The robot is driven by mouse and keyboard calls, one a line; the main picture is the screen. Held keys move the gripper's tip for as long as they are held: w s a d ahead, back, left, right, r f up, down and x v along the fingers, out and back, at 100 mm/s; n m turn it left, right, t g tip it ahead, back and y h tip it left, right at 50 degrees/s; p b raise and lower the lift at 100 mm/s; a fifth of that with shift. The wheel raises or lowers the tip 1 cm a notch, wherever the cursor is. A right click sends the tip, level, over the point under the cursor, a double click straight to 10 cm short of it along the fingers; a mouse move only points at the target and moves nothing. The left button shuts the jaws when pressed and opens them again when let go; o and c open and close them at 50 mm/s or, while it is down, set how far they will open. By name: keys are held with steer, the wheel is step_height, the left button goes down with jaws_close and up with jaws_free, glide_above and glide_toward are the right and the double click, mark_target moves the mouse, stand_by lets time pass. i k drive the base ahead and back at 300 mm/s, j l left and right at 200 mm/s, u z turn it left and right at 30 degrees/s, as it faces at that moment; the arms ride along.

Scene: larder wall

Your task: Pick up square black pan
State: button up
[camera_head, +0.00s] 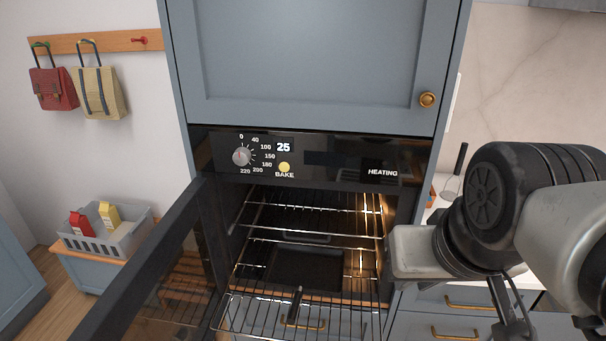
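The square black pan (308,263) lies flat inside the open oven, on a wire rack. A dark upright piece, likely its handle (297,303), shows towards the front. Rack wires and the dim interior hide part of its outline. My gripper (512,322) is at the lower right, outside the oven and apart from the pan. Only dark finger-like parts show there, cut by the lower edge, so their opening is unclear.
The oven door (150,262) hangs open to the left. Wire racks (300,310) cross the oven, the lower one reaching out front. The panel (310,160) reads 25 and HEATING. A grey crate (108,236) with packets stands far left. Drawers (455,327) are at right.

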mark_target(300, 268)
steer(key=i+j+u, duration=0.1)
steer(key=u, duration=0.4)
steer(key=i+j+u, duration=0.1)
steer(key=u, duration=0.35)
steer(key=i+j+u, duration=0.1)
steer(key=u, duration=0.4)
